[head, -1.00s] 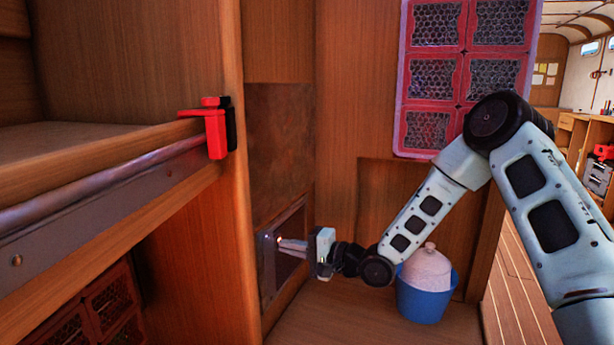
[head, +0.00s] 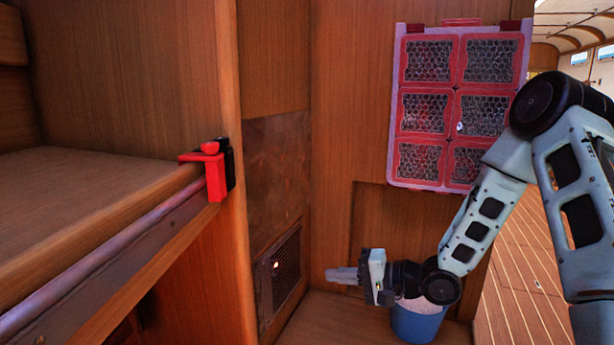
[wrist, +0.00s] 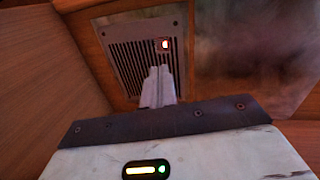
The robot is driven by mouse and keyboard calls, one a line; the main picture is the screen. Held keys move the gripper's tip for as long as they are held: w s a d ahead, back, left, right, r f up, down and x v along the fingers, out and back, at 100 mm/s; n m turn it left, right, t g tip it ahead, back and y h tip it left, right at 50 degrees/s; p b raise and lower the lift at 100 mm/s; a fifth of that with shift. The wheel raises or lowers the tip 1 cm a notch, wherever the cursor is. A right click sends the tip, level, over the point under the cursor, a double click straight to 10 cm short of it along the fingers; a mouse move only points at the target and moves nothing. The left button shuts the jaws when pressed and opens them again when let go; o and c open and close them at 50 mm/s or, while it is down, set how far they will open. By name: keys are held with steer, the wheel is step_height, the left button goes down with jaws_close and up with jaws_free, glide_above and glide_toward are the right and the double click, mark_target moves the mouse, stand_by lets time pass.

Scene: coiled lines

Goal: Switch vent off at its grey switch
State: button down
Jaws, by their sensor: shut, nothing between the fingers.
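The vent (head: 289,283) is a dark slatted panel set low in the wooden wall, left of my gripper in the head view. The wrist view shows its grey slatted face (wrist: 125,58) ahead of the fingers. A small switch-like spot (head: 276,264) on the vent is bright. In the wrist view this spot (wrist: 165,44) glows red and white; its grey body and its position cannot be made out. My gripper (head: 329,275) is shut and empty, pointing at the vent with a visible gap between. In the wrist view the fingertips (wrist: 158,72) overlap the vent's lower part.
A red clamp (head: 214,177) sits on the shelf edge at left. A red-framed mesh panel (head: 458,100) hangs on the back wall. A blue pot (head: 418,323) stands beneath my wrist. Floor around the vent's front is narrow.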

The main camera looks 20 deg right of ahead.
mark_target(277, 270)
steer(key=s+a+r+n+g+h+p, duration=0.2)
steer(key=a+r+p, duration=0.1)
steer(key=r+p, duration=0.4)
steer(key=s+a+r+n+g+h+p, duration=0.1)
steer(key=s+a+r+n+h+p, duration=0.1)
steer(key=r+p, duration=0.6)
steer(key=s+a+r+n+g+h+p, duration=0.2)
steer(key=a+r+n+h+p, duration=0.1)
steer(key=r+p, duration=0.4)
steer(key=shift+s+a+r+n+g+p, duration=0.35)
steer(key=shift+a+n, duration=0.35)
steer(key=shift+a, duration=0.35)
steer(key=shift+w, duration=0.15)
steer(key=w+d+f+m+t+y+b, duration=0.2)
steer(key=d+f+m+b, duration=0.1)
steer(key=f+b, duration=0.5)
steer(key=w+d+f+m+t+y+b, duration=0.2)
steer(key=d+f+b, duration=0.3)
steer(key=f+b, duration=0.3)
steer(key=w+d+f+m+t+y+b, duration=0.2)
steer(key=d+f+m+y+b, duration=0.1)
steer(key=f+b, duration=0.4)
steer(key=shift+w+d+f+m+y+b, duration=0.15)
steer(key=shift+d+f+m+y+b, duration=0.25)
steer(key=shift+f+m, duration=0.2)
steer(key=shift+t, duration=0.25)
steer(key=b+x, duration=0.2)
steer(key=x, duration=1.2)
steer(key=shift+b, duration=0.3)
